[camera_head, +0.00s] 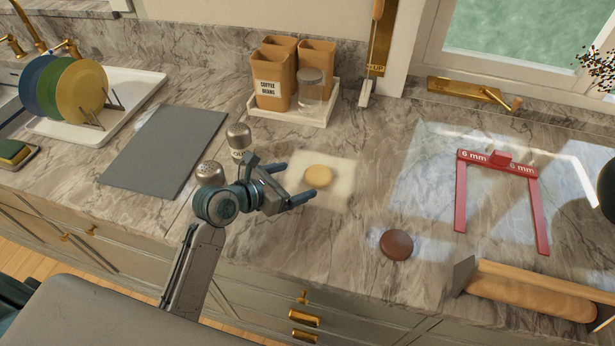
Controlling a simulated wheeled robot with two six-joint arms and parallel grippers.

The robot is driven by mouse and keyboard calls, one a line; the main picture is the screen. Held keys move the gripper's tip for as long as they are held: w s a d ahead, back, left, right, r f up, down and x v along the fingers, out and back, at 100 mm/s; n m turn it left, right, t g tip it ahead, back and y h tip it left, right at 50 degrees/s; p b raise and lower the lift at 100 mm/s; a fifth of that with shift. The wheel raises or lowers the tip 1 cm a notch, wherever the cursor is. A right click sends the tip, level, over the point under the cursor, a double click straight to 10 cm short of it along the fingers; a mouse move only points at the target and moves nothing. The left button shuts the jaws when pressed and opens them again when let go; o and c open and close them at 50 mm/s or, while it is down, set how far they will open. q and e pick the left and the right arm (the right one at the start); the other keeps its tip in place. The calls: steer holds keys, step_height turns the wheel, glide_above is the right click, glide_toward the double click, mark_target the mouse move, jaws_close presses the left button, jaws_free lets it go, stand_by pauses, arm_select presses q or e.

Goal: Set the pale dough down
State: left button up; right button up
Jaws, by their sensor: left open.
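The pale dough (318,176) is a small round, yellowish disc. A brown round piece (397,244) lies on the counter to the lower right. My right gripper is not in view.
Two shakers (239,140) are close behind my left gripper. A grey board (165,150), a dish rack and canisters (272,82) are further off.

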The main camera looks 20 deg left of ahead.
arm_select(q)
steer(key=shift+v, duration=2.35)
